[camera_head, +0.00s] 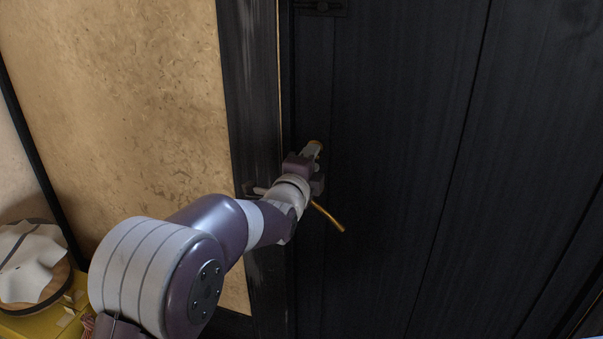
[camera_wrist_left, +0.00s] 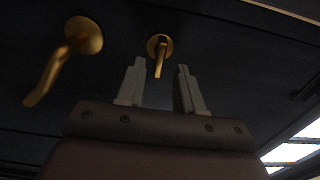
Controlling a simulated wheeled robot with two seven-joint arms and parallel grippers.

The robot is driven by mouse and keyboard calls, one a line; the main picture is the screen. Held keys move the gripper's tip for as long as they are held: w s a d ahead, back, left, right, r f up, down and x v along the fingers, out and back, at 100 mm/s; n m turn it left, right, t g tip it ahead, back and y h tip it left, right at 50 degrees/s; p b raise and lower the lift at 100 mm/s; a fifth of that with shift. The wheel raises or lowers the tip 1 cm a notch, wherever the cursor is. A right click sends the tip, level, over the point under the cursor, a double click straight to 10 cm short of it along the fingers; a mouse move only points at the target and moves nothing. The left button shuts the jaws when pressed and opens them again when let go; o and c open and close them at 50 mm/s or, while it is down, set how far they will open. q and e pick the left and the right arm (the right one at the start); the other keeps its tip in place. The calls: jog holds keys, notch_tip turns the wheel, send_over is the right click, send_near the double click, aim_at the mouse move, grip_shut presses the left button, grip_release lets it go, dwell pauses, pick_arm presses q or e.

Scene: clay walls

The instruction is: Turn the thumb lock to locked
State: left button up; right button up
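The thumb lock (camera_wrist_left: 160,46) is a small brass round plate with a narrow tab, on the dark door. In the left wrist view its tab lies in the gap between the fingertips of my left gripper (camera_wrist_left: 160,66). The fingers are open and apart; I cannot tell whether either touches the tab. In the head view my left gripper (camera_head: 313,156) is at the door, and a bit of brass from the thumb lock (camera_head: 317,144) shows at its tips; the rest is hidden. My right gripper is not in view.
A brass lever handle (camera_head: 328,217) sits on the dark door (camera_head: 400,150) just below my left gripper; it also shows in the wrist view (camera_wrist_left: 66,58). The dark door frame (camera_head: 250,90) and clay wall (camera_head: 120,110) are left. A cloth-covered round item (camera_head: 35,265) stands lower left.

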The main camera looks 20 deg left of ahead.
pick_arm(q)
jog(key=s, duration=0.9)
jog(key=shift+a, duration=0.2)
jog(key=s+f+n+g, duration=0.4)
jog(key=f+n, duration=0.2)
jog(key=f, duration=0.1)
jog(key=s+f+n+g, duration=0.3)
jog(key=f+n+g, duration=0.15)
jog(key=f, duration=0.35)
jog(key=s+f+n+g, duration=0.4)
jog(key=s+f, duration=0.1)
jog(key=s, duration=0.3)
jog(key=s+f+n+g, duration=0.4)
jog(key=s+f, duration=0.1)
jog(key=s, duration=0.4)
notch_tip(320, 180, up, 23)
jog(key=p, duration=2.3)
jog(key=shift+w+a+y, duration=0.15)
jog(key=shift+w+y, duration=0.15)
jog(key=shift+w, duration=0.05)
